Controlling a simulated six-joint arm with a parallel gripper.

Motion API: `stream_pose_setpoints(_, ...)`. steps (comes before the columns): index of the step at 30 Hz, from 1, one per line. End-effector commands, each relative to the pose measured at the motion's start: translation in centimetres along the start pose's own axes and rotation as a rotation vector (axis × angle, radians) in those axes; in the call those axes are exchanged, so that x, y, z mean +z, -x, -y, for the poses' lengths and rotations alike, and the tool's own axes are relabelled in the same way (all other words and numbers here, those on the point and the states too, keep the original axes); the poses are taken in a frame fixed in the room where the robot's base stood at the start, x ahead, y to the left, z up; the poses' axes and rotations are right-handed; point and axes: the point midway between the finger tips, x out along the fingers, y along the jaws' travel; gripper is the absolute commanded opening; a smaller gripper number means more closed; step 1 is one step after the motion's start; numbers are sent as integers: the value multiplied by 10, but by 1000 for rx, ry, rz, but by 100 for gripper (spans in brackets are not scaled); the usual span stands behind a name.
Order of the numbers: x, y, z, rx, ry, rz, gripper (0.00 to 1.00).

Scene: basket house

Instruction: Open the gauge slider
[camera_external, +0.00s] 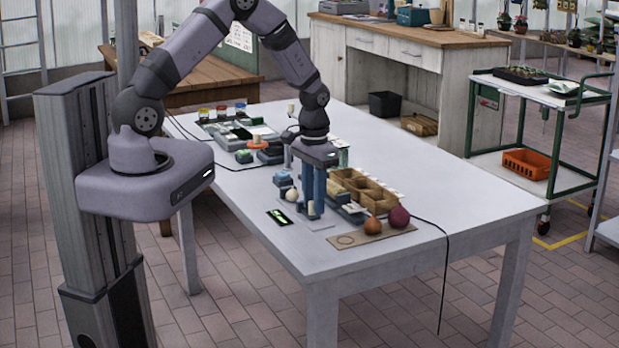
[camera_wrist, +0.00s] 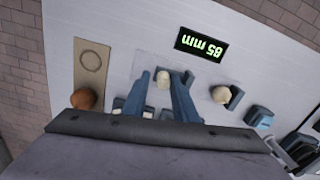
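My gripper (camera_external: 314,190) points down over the front of the white table, at the gauge. In the wrist view its two blue fingers (camera_wrist: 163,82) are apart, with a small cream knob (camera_wrist: 163,75) between their tips. A gap shows beside the knob, so the fingers do not look closed on it. A second cream ball (camera_wrist: 221,94) sits beside a blue-grey block to the right in the wrist view; it also shows left of the fingers in the external view (camera_external: 292,195). The gauge's black display (camera_wrist: 201,45) reads 85 mm in green, upside down. The slider's body is largely hidden by my gripper.
A tan board (camera_wrist: 92,60) with a printed ring bears a reddish-brown ball (camera_wrist: 83,99). A dark red ball (camera_external: 399,217) lies near the table's right edge. Cardboard boxes (camera_external: 365,190) stand behind my gripper. Black cables cross the table.

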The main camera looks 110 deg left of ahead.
Motion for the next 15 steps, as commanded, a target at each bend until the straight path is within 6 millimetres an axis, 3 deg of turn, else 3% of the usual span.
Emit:
stream_pose_setpoints(10, 0, 2, 1, -1, 0, -2, 25)
stream_pose_setpoints(15, -1, 14, 1, -1, 0, -4, 25)
